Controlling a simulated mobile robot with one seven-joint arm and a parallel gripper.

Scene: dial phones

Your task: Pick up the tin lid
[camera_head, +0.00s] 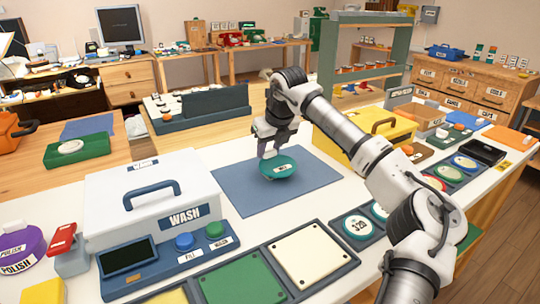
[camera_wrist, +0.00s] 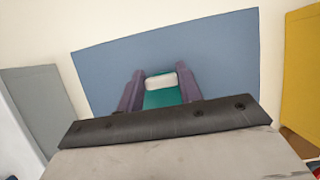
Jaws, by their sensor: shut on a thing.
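A round teal tin lid (camera_head: 278,170) with a white label shows in the head view, over the blue mat (camera_head: 232,187) in the middle of the table. My gripper (camera_head: 270,155) points down at it and is shut on the lid's near part. In the wrist view, part of the teal lid (camera_wrist: 163,98) with its white label lies between the two purple-grey fingers of my gripper (camera_wrist: 160,92). The rest of the lid is hidden there by the gripper body. I cannot tell for certain whether the lid touches the mat.
A white box marked WASH (camera_head: 155,205) with a blue handle stands left of the mat. A yellow case (camera_head: 375,140) stands to the right. Green and cream trays (camera_head: 308,255) line the front edge. The mat around the lid is clear.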

